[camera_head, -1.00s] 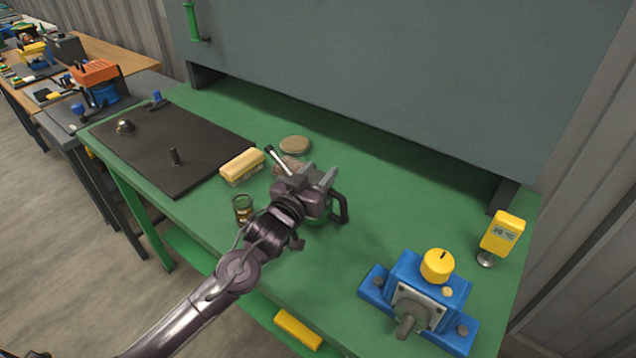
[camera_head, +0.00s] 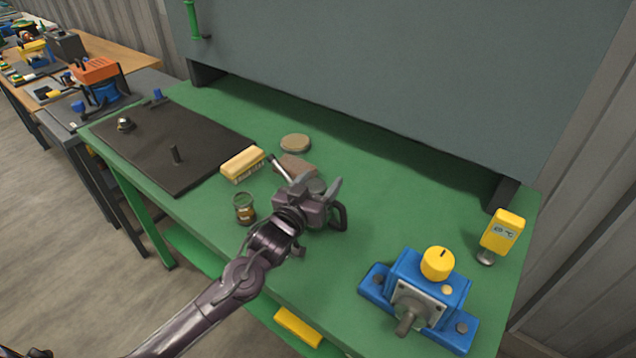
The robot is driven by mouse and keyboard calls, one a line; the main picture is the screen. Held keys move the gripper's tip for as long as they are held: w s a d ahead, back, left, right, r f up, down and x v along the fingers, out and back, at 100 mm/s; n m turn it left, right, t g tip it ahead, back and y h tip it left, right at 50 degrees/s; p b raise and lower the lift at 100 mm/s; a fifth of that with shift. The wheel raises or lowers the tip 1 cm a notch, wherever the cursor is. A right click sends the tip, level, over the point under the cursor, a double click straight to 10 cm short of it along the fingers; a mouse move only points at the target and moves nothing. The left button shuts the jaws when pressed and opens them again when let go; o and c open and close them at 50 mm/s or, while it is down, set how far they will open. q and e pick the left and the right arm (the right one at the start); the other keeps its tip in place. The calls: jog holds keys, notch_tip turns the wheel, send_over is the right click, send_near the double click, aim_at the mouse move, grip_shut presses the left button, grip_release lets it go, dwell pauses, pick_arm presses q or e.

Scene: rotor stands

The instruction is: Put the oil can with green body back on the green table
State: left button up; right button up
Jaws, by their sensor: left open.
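The oil can (camera_head: 279,168) is at the middle of the green table (camera_head: 400,205), mostly hidden behind my left gripper (camera_head: 318,186). Its light grey spout with a dark tip points up and left, and a dark handle loop shows on the right. Its green body is hidden now. It appears to stand on the table, though its base cannot be seen. My left gripper is open, with its fingers at the can. My right gripper is not in view.
A small jar (camera_head: 244,209), a yellow-and-white box (camera_head: 243,164), a brown block (camera_head: 295,167) and a round tin (camera_head: 295,143) are close by. A blue device (camera_head: 418,293) and yellow thermometer (camera_head: 502,233) are at right. A dark mat (camera_head: 170,145) lies left.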

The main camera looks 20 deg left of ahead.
pick_arm(q)
jog(key=shift+r, duration=0.15)
jog(key=shift+s, duration=0.3)
jog(key=s+a+b, duration=0.2)
jog(key=s, duration=0.9)
jog(key=shift+a, duration=0.15)
jog(key=shift+s, duration=0.2)
